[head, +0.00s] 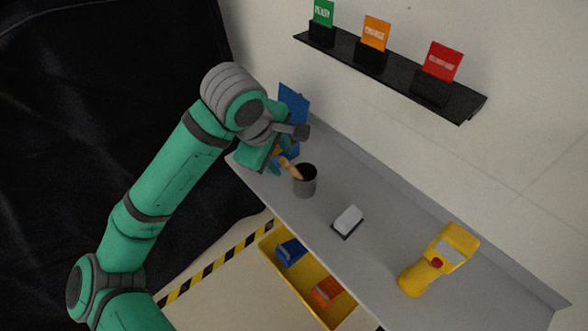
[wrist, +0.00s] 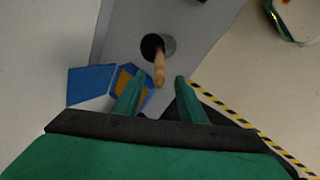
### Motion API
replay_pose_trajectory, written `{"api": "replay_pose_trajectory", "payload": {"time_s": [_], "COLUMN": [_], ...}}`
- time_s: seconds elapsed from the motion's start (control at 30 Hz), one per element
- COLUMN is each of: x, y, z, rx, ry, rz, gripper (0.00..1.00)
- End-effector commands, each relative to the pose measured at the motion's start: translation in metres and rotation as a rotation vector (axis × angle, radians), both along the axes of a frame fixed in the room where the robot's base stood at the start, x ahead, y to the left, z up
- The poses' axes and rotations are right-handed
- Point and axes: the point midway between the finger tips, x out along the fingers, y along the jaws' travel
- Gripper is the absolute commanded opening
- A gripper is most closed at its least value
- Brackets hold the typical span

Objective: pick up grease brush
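The grease brush shows as a light wooden handle (head: 291,169) standing tilted out of a dark grey cup (head: 305,186) on the grey bench top; its lower end is hidden in the cup. In the wrist view the handle (wrist: 159,68) rises from the dark cup mouth (wrist: 157,45) toward the camera. My gripper (wrist: 158,82) is open, with one green finger to each side of the handle's near end in the picture. No contact shows. In the head view my gripper hangs just left of the cup and its fingers are mostly hidden.
A blue box (head: 294,103) with an orange patch stands close behind my gripper, also in the wrist view (wrist: 92,82). A grey-white block (head: 347,219) and a yellow handheld device (head: 439,260) lie farther right. A black card shelf (head: 400,78) hangs above; a yellow tray (head: 340,315) sits below.

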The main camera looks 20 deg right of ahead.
Motion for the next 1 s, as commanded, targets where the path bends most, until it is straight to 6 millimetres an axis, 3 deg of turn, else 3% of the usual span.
{"api": "replay_pose_trajectory", "payload": {"time_s": [0.67,1.0], "x": [0.021,0.022], "y": [-0.026,-0.029], "z": [-0.063,-0.069], "rx": [0.0,-0.001], "ry": [0.0,-0.002], "rz": [0.004,0.001], "gripper": [0.38,0.35]}}
